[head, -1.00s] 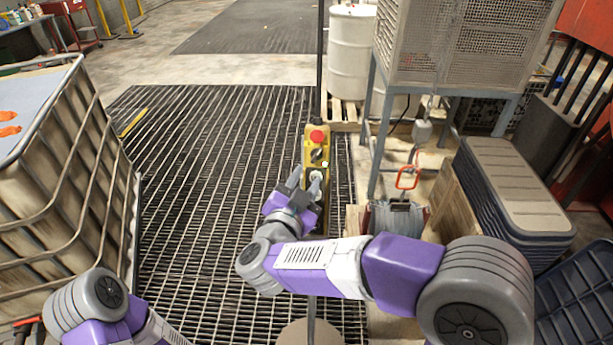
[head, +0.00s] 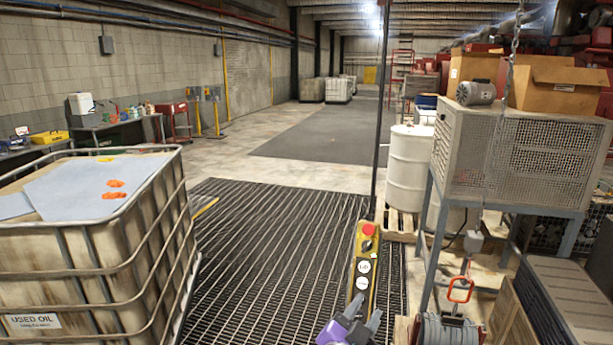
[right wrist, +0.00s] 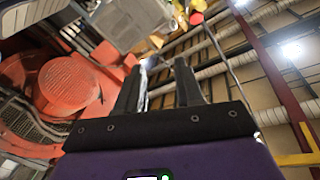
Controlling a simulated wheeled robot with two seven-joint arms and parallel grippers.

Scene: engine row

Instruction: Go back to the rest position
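My right gripper (head: 358,320) shows at the bottom edge of the head view, just below the labelled buttons of the yellow control pendant (head: 367,248). In the right wrist view its two dark fingers (right wrist: 162,65) stand apart with nothing between them, so it is open and empty. The pendant has a red knob on top and hangs upright; a yellow and red piece at the top of the wrist view looks like it, apart from the fingers. My left gripper is in neither view.
A caged used-oil tank (head: 95,270) stands at left. At right are a mesh cabinet on legs (head: 520,150), a white drum (head: 409,165) and a winch with a red hook (head: 447,328). The floor grating (head: 270,250) between them is clear.

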